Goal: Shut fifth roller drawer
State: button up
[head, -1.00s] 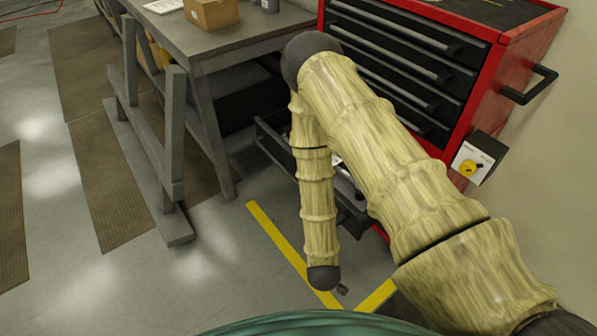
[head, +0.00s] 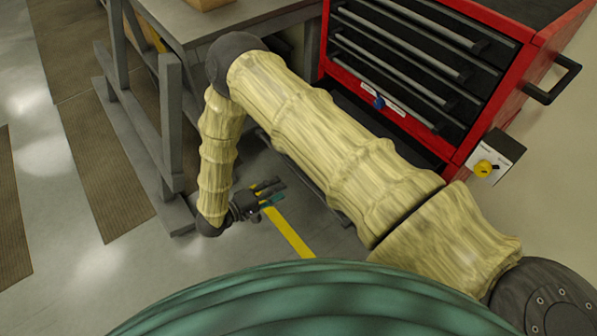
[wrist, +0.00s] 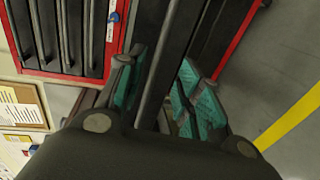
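The red roller cabinet (head: 492,108) with black drawers stands at the upper right of the head view. Its upper drawers are shut. A lower drawer (head: 343,218) stands pulled out, mostly hidden behind my arm; I cannot count from here whether it is the fifth. My gripper (head: 272,194) is in front of and left of that drawer, low over the floor. In the wrist view, my gripper (wrist: 163,65) has its teal-padded fingers spread. A long dark bar (wrist: 165,70), seemingly the drawer's front or handle, shows between them; contact cannot be told.
A black side handle (head: 553,82) and a box with a yellow knob (head: 483,168) are on the cabinet's right. Yellow floor tape (head: 288,235) crosses open floor.

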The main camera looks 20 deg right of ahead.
jog(key=p+x, duration=0.2)
jog(key=x, duration=0.8)
jog(key=shift+d+f, duration=0.1)
jog(key=shift+d, duration=0.25)
jog(key=shift+c, duration=0.3)
grip_shut()
